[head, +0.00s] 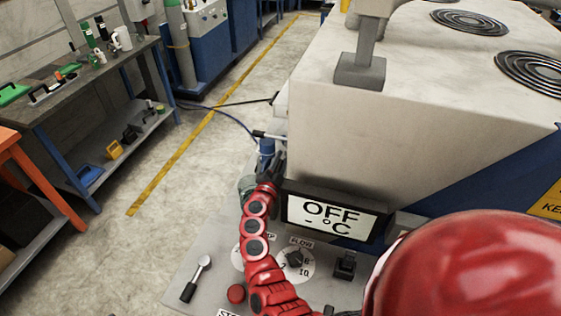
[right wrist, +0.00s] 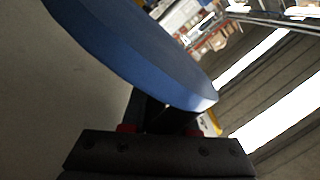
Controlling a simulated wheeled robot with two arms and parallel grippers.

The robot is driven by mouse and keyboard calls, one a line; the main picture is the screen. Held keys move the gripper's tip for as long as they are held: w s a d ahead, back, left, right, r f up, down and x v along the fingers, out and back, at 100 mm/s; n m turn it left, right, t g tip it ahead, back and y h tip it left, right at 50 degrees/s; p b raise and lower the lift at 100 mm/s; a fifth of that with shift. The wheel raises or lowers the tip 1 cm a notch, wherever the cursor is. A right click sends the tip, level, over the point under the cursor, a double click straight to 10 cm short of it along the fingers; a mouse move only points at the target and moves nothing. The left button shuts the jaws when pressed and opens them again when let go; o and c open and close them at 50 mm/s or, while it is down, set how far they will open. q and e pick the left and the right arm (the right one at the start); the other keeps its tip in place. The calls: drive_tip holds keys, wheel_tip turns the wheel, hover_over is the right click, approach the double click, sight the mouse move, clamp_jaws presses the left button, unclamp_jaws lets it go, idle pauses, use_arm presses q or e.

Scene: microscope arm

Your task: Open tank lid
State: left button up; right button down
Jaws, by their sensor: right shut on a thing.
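The blue lid (head: 266,147) shows as a small piece at my right gripper (head: 268,165), beside the white machine body. In the right wrist view the blue lid (right wrist: 130,45) is a large round disc, seen edge-on and tilted, with its near edge at the fingers. My right gripper (right wrist: 165,118) is shut on it. A grey-green rounded part (head: 246,186), perhaps the tank, shows just left of my wrist; most of it is hidden. I cannot tell if the lid touches the tank. My left gripper is not in view.
A display reading OFF (head: 330,216) stands right of my forearm. Below it are a flow dial (head: 296,259), a black switch (head: 345,265), a lever (head: 196,278) and a red button (head: 236,294). The large white machine (head: 400,120) blocks the right; open floor lies left.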

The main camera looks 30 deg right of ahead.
drive_tip(key=shift+s+d+f+p, duration=0.25)
drive_tip(key=shift+s+f+p, duration=0.15)
drive_tip(key=shift+s+f, duration=0.2)
drive_tip(key=c, duration=0.8)
unclamp_jaws()
drive_tip(key=shift+w, duration=0.1)
drive_tip(key=shift+r, duration=0.25)
drive_tip(key=b+v, duration=0.4)
drive_tip(key=v, duration=1.3)
